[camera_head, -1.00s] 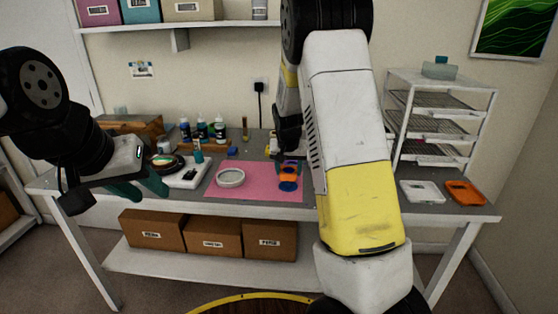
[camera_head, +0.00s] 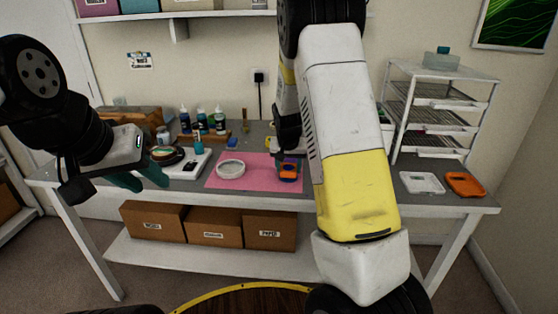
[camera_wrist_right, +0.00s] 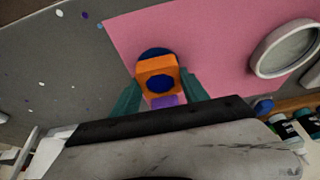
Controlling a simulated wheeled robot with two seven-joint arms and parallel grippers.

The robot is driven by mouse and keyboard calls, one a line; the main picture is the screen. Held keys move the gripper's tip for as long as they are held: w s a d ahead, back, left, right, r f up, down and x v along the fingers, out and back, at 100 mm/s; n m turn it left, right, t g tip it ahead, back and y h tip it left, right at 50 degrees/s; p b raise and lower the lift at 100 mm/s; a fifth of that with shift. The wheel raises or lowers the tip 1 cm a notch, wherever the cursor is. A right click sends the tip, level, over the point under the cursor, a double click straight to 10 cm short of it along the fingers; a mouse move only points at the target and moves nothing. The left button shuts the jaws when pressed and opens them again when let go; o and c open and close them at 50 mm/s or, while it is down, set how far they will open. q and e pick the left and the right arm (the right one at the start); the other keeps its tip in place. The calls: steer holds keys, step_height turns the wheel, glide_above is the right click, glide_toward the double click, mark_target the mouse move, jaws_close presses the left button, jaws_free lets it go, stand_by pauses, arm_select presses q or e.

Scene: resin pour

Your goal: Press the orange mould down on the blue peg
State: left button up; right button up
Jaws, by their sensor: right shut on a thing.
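The orange mould (camera_wrist_right: 157,66) is a small block with a round hole, and blue shows in the hole. It sits over the blue peg (camera_wrist_right: 153,52), whose round blue base shows past the mould's far edge, on the pink mat. How far down the mould sits I cannot tell. My right gripper (camera_wrist_right: 160,97) is shut on the mould, teal fingers at its sides, with a purple part (camera_wrist_right: 165,102) between them. In the head view the mould (camera_head: 288,170) shows beside my right arm, which hides much there. My left gripper (camera_head: 138,178) is open and empty left of the mat.
A white ring-shaped dish (camera_head: 231,168) stands on the pink mat (camera_head: 240,184). Bottles (camera_head: 202,121) and a white scale (camera_head: 188,168) are behind and left. A white tray (camera_head: 422,183) and an orange tray (camera_head: 464,184) lie right, before a rack (camera_head: 432,115).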

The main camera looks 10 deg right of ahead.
steer(key=shift+f, duration=0.75)
stand_by(1.4)
steer(key=o, duration=1.8)
steer(key=shift+o, duration=0.2)
steer(key=shift+r, duration=4.05)
steer(key=shift+r, duration=0.1)
steer(key=s+a+r+n+t+y, duration=0.1)
steer(key=s+a+r+y, duration=0.15)
steer(key=s+r, duration=1.1)
steer(key=s+a+r+n, duration=0.1)
steer(key=s, duration=0.8)
steer(key=s+a+r+n+t, duration=0.1)
steer(key=s, duration=0.9)
steer(key=shift+s+n+y, duration=0.2)
steer(key=shift+n+y, duration=0.2)
steer(key=shift+y, duration=0.05)
